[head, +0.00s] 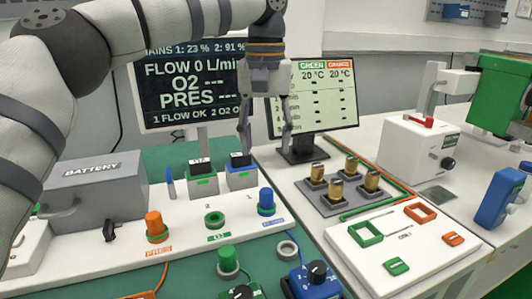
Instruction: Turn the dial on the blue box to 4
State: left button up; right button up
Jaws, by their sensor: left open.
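The blue box (300,288) sits at the bottom edge of the head view, partly cut off. A black dial (317,270) with a pale pointer mark is on its top; the number it points to is too small to read. My left gripper (264,150) hangs fingers down in front of the two screens, open and empty. It is well above and behind the blue box, apart from the dial. My right gripper is not in view.
A green box with a black dial (243,292) stands left of the blue box. A white panel (190,245) carries orange, green and blue fittings. Gold cylinders (336,188) stand on a grey plate at right. A screen (190,85) reads FLOW 0 L/min.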

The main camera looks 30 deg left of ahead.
aim_at(317, 270)
jog(key=k+l, duration=0.5)
jog(key=k, duration=0.15)
jog(key=k+l, duration=0.5)
jog(key=k, duration=0.2)
